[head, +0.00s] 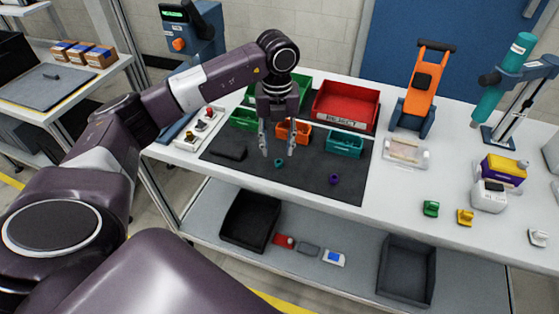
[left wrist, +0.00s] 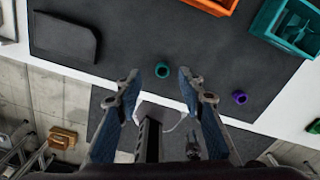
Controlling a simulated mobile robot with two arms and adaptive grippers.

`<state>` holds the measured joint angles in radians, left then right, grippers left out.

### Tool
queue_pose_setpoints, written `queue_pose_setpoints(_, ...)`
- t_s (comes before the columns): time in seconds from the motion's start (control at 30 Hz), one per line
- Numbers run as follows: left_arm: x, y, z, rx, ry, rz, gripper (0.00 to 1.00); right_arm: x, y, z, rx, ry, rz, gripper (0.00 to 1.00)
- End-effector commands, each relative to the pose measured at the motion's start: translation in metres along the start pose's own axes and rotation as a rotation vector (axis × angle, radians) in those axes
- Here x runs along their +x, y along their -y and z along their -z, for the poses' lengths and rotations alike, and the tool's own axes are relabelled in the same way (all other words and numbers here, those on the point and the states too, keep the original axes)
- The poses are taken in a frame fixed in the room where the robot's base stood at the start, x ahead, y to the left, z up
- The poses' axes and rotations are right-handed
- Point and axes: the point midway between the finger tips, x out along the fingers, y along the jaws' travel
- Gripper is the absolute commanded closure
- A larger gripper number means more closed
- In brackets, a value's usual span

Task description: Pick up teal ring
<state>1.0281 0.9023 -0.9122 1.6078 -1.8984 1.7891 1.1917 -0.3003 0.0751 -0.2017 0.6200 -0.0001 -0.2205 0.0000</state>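The teal ring (head: 279,163) lies on the dark mat (head: 310,187) on the workbench. It also shows in the left wrist view (left wrist: 162,70), just past the space between the fingertips. My left gripper (head: 279,152) points down above the mat, with its two fingers spread on either side of the ring in the picture. It is open and empty, and its fingertips show in the left wrist view (left wrist: 160,77). I cannot tell the exact height of the fingertips above the mat. My right gripper is not in view.
A purple ring (head: 334,179) lies on the mat to the right. Behind stand an orange bin (head: 293,132), a teal bin (head: 345,144), green bins (head: 244,119) and a red bin (head: 345,103). A flat black piece (head: 232,152) lies to the left.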

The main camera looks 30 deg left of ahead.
Motion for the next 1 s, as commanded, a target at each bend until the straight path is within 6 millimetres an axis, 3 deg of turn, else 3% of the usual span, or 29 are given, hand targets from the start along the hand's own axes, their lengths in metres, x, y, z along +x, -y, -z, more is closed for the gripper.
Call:
queue_pose_setpoints(0.13, 0.020, 0.002, 0.003, 0.002, -0.005, -0.002, 0.64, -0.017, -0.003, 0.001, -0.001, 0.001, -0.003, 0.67)
queue_pose_setpoints(0.3, 0.041, 0.003, 0.002, 0.001, -0.002, 0.003, 0.64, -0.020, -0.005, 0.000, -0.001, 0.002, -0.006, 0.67)
queue_pose_setpoints(0.57, 0.045, 0.004, 0.002, 0.002, 0.000, 0.005, 0.64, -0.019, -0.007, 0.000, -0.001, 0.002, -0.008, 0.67)
queue_pose_setpoints(0.83, 0.045, 0.004, 0.002, 0.002, -0.001, 0.005, 0.94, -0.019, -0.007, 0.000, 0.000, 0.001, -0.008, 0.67)
queue_pose_setpoints(1.0, 0.044, 0.004, 0.002, 0.002, -0.001, 0.005, 0.94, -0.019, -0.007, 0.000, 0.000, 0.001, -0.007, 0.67)
